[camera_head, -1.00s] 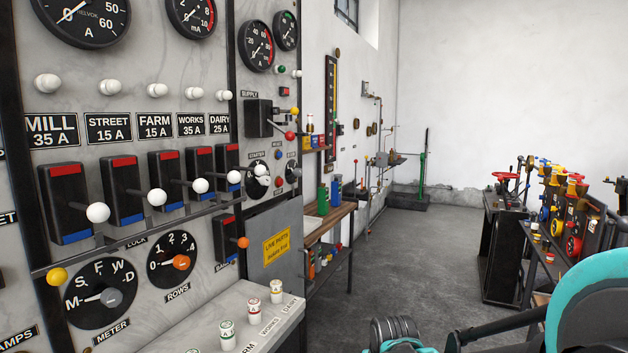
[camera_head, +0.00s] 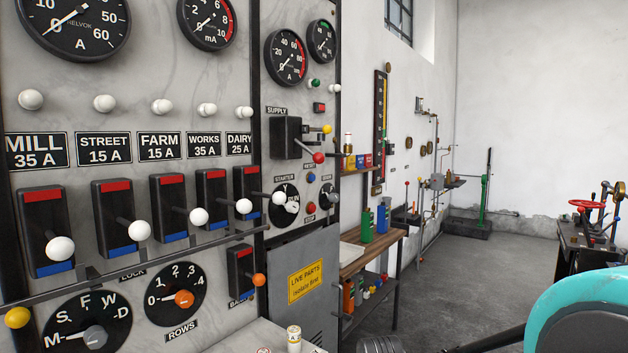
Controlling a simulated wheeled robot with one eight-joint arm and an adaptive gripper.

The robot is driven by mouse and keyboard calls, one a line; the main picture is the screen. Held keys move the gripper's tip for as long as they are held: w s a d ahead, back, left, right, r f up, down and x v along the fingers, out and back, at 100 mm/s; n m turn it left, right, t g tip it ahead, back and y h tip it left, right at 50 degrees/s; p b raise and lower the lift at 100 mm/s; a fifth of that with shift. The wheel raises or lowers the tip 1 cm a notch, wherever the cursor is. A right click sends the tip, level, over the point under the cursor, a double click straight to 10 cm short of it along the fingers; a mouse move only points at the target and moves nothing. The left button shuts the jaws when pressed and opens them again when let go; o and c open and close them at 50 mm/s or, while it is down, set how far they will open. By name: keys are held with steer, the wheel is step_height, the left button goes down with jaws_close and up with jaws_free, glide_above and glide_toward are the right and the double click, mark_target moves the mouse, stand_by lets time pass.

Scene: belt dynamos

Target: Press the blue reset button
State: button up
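The blue button (camera_head: 311,179) is a small round knob on the right section of the grey switchboard panel, under a small label too small to read surely. It sits to the right of the starter dial (camera_head: 286,208) and above a red button (camera_head: 310,208). Nothing covers it. My arm shows as a teal and black link at the lower right, with dark parts along the bottom edge. I cannot make out my gripper's fingertips, and nothing of mine touches the panel.
A supply switch with a red-knobbed lever (camera_head: 319,157) juts out above the button. White-knobbed levers (camera_head: 139,231) and a rail stand out at left. A grey "live parts" door (camera_head: 305,310) lies below. A wooden bench (camera_head: 385,242) stands beyond; open floor lies right.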

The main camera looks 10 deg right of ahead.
jaws_close()
stand_by(1.2)
